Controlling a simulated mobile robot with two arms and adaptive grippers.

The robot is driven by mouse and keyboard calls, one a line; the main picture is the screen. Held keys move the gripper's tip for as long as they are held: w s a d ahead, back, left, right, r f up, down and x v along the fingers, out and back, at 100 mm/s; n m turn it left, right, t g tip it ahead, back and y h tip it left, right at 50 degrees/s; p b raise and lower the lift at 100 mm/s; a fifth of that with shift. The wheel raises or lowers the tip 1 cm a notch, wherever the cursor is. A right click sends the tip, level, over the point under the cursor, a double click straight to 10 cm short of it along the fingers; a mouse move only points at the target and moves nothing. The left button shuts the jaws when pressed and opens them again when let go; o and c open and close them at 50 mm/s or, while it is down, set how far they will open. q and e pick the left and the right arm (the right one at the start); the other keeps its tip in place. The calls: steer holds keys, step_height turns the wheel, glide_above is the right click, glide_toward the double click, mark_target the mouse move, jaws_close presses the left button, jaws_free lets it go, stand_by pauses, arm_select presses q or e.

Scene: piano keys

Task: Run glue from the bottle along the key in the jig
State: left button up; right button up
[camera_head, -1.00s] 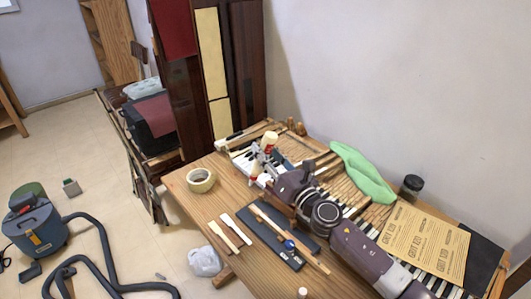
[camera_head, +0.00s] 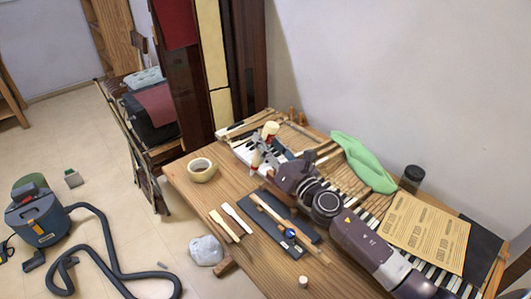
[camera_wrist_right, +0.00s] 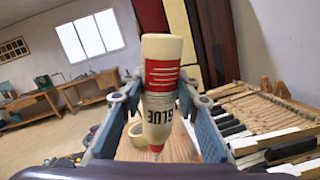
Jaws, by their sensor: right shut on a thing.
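The glue bottle (camera_wrist_right: 162,85) is cream with a red and white label and hangs nozzle down in the right wrist view. My right gripper (camera_wrist_right: 155,110) is shut on it, one finger on each side. In the head view the bottle (camera_head: 270,130) shows above my right gripper (camera_head: 260,152), over the back left of the bench near the piano keys. The jig (camera_head: 267,232) is a dark flat block at the bench's front middle. A long pale wooden key (camera_head: 272,213) lies along it, with a blue part (camera_head: 290,233) beside it. The bottle is well behind the jig. My left gripper is not in view.
Two loose key pieces (camera_head: 230,222) lie left of the jig. A tape roll (camera_head: 201,169) sits at the bench's left. A small white-topped object (camera_head: 303,281) stands at the front.

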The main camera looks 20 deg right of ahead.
step_height(320, 180, down, 7)
steer(key=b, duration=0.6)
steer(key=shift+b, duration=0.3)
steer(key=shift+f+b, duration=0.95)
steer(key=shift+b, duration=0.1)
